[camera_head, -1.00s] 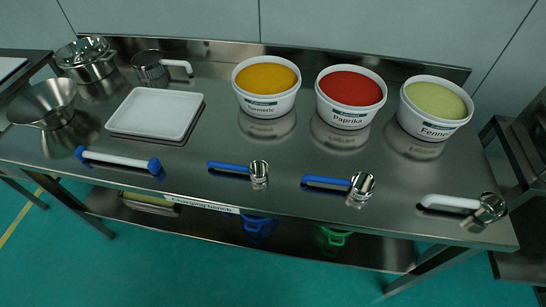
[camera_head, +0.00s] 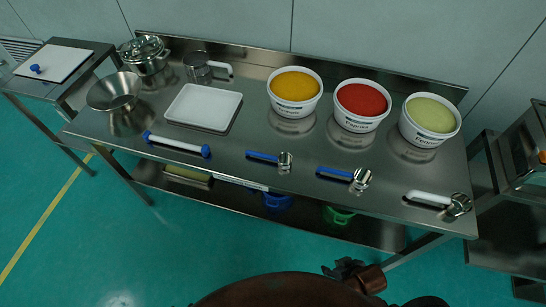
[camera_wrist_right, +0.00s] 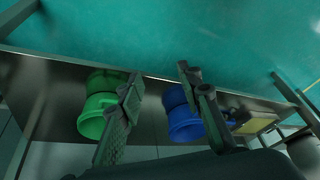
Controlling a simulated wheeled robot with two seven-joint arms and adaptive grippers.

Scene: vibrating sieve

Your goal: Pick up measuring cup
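Small metal measuring cups lie on the steel table. One with a blue handle (camera_head: 285,162) is near the middle front edge, and a larger blue-handled one (camera_head: 361,179) is to its right. A white-handled metal cup (camera_head: 459,205) lies at the table's right front corner. A wider metal cup with a white handle (camera_head: 197,67) stands at the back left. My right gripper (camera_head: 350,268) is in front of the table, apart from all cups. In the right wrist view its fingers (camera_wrist_right: 160,78) are spread and empty. My left gripper does not show.
Tubs of turmeric (camera_head: 295,91), paprika (camera_head: 361,104) and fennel (camera_head: 429,119) stand at the back. A white tray (camera_head: 203,107), a rolling-pin-like tool (camera_head: 178,145) and a funnel-shaped bowl (camera_head: 115,93) are left. Green (camera_wrist_right: 92,119) and blue (camera_wrist_right: 184,124) containers sit on the lower shelf.

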